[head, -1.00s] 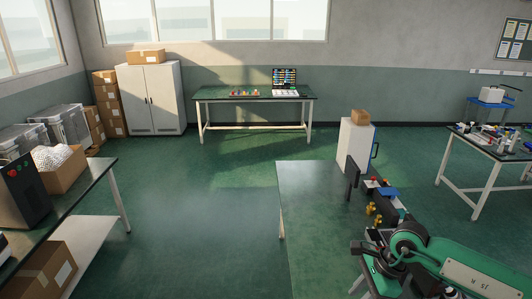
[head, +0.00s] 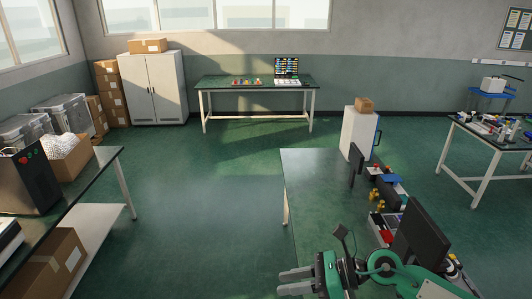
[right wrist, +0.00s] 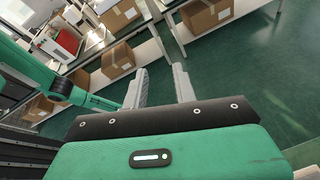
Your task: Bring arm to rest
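My right gripper (head: 297,281) is at the bottom middle of the head view, beside the left edge of the near green-topped table (head: 310,185). Its two grey fingers point left, apart and with nothing between them. In the right wrist view the fingers of the right gripper (right wrist: 160,86) stand apart over a view of floor and shelving. My right arm's green links run to the bottom right of the head view. A green arm link, seemingly mine, shows at the left of the right wrist view. My left gripper is not seen in the head view.
A dark monitor (head: 421,235) and small parts stand on the near table's right side, close to my right arm. A left bench (head: 98,172) carries a black unit (head: 32,178) and an open carton (head: 72,160). Green floor (head: 200,210) between them is clear.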

